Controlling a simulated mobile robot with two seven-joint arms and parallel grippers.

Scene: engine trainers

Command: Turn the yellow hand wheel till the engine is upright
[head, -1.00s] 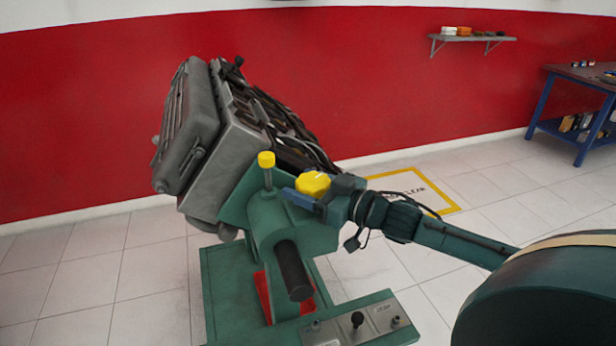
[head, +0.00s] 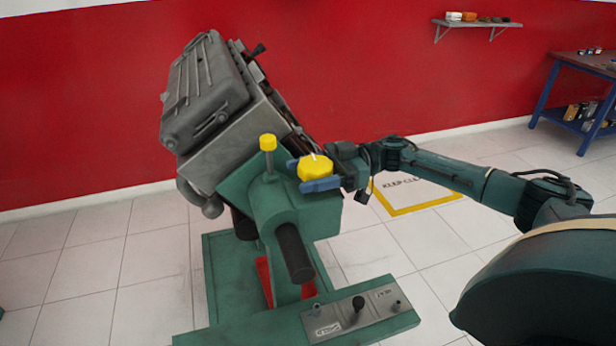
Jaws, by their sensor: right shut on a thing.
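The grey engine (head: 215,115) is mounted on the green stand (head: 275,205) and is tilted, its ribbed cover facing up and to the left. The yellow hand wheel (head: 315,168) sits on top of the stand's head. My right gripper (head: 314,175) comes in from the right and is shut on the wheel, with blue fingers on its near and far sides. A yellow-capped pin (head: 268,143) stands upright just left of the wheel. My left gripper is not in view.
A control panel (head: 358,308) with knobs is on the stand's front beam. A yellow-edged floor marking (head: 415,208) lies behind my right arm. A blue workbench (head: 575,95) and a wall shelf (head: 478,23) are at the right.

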